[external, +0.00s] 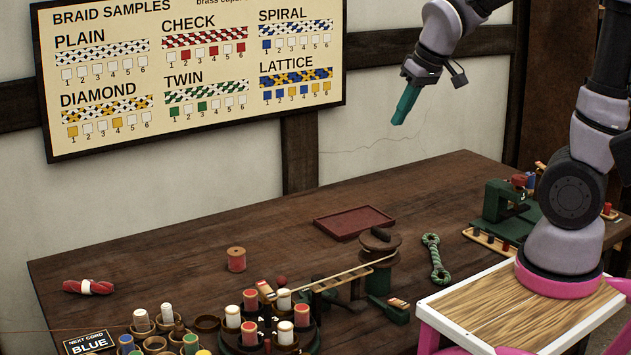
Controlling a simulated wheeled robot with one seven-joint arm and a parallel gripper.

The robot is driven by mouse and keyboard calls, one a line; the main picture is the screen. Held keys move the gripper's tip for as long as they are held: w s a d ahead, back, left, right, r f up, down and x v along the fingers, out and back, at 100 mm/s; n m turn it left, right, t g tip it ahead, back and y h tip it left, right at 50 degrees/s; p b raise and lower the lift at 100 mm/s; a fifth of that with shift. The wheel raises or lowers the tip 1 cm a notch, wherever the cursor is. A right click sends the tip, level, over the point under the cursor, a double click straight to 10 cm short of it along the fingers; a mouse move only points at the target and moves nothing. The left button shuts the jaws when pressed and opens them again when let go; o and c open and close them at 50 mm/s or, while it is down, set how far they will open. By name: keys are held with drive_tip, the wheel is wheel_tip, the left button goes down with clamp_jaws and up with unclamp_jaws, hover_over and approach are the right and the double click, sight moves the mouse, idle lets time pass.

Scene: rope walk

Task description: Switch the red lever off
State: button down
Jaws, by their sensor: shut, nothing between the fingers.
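My gripper (403,106) has teal fingers that are shut and empty. It hangs in the air in front of the wall, high above the back of the table and apart from everything on it. A small red knob (281,282) shows at the back of the green braiding machine (263,338) at the front of the table. A red part (519,181) also shows on top of the green device (501,204) at the right. I cannot tell which of these is the red lever, or its position. My arm partly hides the device at the right.
A red tray (354,222), a dark wooden winder (379,262) and a green cord bundle (436,260) lie mid-table. Several bobbins crowd the front. The table's back left is clear.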

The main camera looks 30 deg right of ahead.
drive_tip(key=w+a+f+n+h, duration=0.2)
drive_tip(key=a+f+n, duration=1.1)
drive_tip(key=a+f, duration=1.1)
wheel_tip(320, 180, down, 2)
drive_tip(key=shift+w+f+n+h, duration=0.25)
drive_tip(key=shift+w+n+h, duration=0.05)
drive_tip(key=shift+w, duration=0.4)
drive_tip(key=shift+f, duration=0.1)
drive_tip(key=x, duration=1)
drive_tip(key=shift+w, duration=0.15)
